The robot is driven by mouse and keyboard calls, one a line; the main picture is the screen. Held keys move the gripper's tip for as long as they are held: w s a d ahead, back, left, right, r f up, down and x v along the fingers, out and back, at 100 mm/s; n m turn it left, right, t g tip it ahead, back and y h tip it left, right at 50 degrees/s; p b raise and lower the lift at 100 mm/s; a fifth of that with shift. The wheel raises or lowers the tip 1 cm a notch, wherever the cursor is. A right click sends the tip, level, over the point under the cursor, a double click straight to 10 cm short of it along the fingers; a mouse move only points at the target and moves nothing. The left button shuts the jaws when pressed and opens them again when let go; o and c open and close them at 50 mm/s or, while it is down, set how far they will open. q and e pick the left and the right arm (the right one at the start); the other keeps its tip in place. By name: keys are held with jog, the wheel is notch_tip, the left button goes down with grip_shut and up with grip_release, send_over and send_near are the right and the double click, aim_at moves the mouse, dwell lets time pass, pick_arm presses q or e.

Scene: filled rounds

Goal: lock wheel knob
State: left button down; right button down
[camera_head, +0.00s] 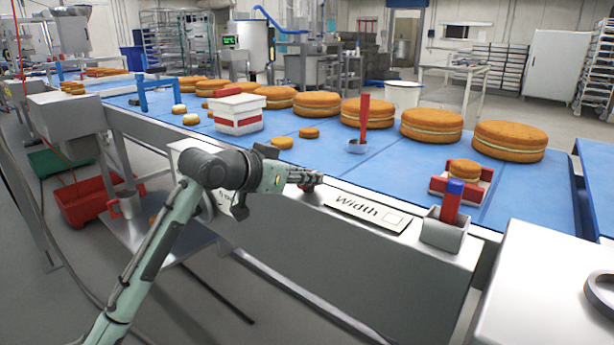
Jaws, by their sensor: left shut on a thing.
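My left gripper (306,179) reaches in from the left to the near side of the conveyor, just left of a plate marked "Width" (368,211). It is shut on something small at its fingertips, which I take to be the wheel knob. The fingers cover most of it, so its shape and whether it is locked cannot be told. My right gripper is not in view.
The blue conveyor (395,165) carries several large round filled cakes (510,141) and a white box (237,114). A metal cup with a red and blue handle (451,202) stands right of the plate. A red crate (85,203) is on the floor at left.

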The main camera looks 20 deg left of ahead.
pick_arm(q)
jog(key=shift+a+m+g+h, duration=0.2)
jog(key=shift+m+g+h, duration=0.5)
jog(key=shift+m+h, duration=0.25)
jog(key=shift+w+m+g+h, duration=0.1)
jog(key=shift+m+g+h, duration=0.4)
jog(key=shift+m+h, duration=0.3)
jog(key=shift+m+g+h, duration=0.35)
jog(key=shift+m+g, duration=0.05)
jog(key=shift+m, duration=0.15)
jog(key=shift+m+g+h, duration=0.3)
jog(key=shift+m+g, duration=0.1)
jog(key=shift+w+m+g+h+b, duration=0.1)
jog(key=shift+m+g+h+b, duration=0.3)
jog(key=shift+m+g+h, duration=0.4)
jog(key=m+g+h, duration=0.1)
jog(key=m+g, duration=0.2)
jog(key=shift+m+g+b, duration=0.3)
jog(key=shift+m+g, duration=0.4)
jog(key=shift+g, duration=0.1)
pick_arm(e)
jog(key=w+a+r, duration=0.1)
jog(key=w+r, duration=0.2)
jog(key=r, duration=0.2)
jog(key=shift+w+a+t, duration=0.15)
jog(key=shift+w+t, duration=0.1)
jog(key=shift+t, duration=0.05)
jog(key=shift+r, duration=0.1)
